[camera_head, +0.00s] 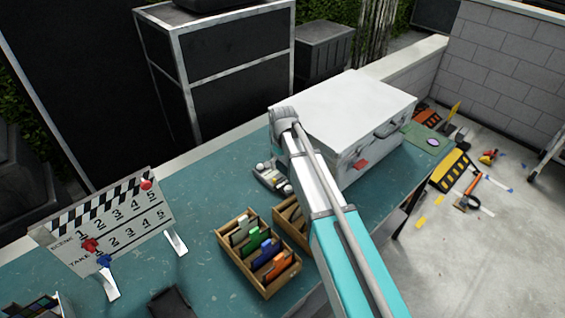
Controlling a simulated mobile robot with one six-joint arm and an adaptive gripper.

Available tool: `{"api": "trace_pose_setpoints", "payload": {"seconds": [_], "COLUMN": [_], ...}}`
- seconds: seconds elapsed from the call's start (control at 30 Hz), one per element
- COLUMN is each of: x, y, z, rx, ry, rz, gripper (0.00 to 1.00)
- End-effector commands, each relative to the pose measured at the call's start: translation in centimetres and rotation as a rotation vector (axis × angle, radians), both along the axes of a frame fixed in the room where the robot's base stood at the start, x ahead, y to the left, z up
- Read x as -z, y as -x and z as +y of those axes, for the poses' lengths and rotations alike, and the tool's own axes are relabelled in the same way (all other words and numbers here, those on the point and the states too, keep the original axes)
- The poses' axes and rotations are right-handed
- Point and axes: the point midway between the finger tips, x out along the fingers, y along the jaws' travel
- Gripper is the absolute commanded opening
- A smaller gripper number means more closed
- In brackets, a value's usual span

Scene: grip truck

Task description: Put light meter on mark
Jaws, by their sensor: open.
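A small grey and dark device (269,178) with a pale rounded end lies on the teal table, left of my arm. It may be the light meter, but it is too small to be sure. A green pad (415,133) with a purple oval (433,142) lies at the table's right end, beyond the white case. It may be the mark, but I cannot tell. My arm reaches up from the lower right to a joint above the table.
A large white case (345,99) stands right of my arm. Wooden trays with coloured cards (258,252) sit in front of the device. A slate board (112,224) stands at the left. The teal table (190,183) is clear between slate and device. Tools lie on the floor at right.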

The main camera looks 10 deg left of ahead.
Motion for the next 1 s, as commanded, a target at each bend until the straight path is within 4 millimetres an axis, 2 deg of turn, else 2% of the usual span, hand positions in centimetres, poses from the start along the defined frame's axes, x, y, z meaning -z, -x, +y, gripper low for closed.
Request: {"api": "trace_pose_setpoints", "payload": {"seconds": [0.1, 1.0], "x": [-0.51, -1.03], "y": [0.00, 0.00], "z": [0.00, 0.21], "rx": [0.000, 0.000], "ry": [0.000, 0.002], "rz": [0.000, 0.002], "gripper": [1.00, 1.00]}}
